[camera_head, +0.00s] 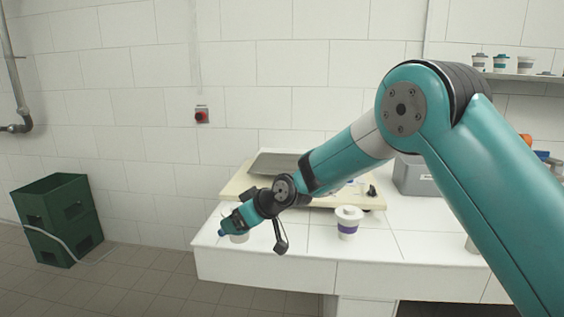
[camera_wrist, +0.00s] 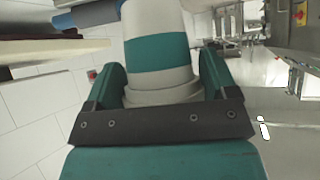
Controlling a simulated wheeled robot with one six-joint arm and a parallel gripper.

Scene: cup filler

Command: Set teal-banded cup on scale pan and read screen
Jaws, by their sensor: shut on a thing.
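A white cup with a wide teal band (camera_wrist: 157,55) is between my gripper's fingers in the wrist view. My gripper (camera_wrist: 165,88) is shut on it. In the head view my gripper (camera_head: 228,229) is over the counter's left end, left of and nearer than the scale. A pale bit of the cup (camera_head: 239,238) shows just under it; the rest is hidden. The scale seems to be the wide cream unit (camera_head: 236,187) with a grey metal pan (camera_head: 275,163) on top. My arm covers part of it, and I cannot make out its screen.
A white cup with a purple band (camera_head: 348,222) stands on the white counter (camera_head: 420,243), right of my gripper. A grey bin (camera_head: 412,177) stands behind. Several cups, one teal-banded (camera_head: 500,62), are on the wall shelf. Green crates (camera_head: 58,218) stand on the floor at left.

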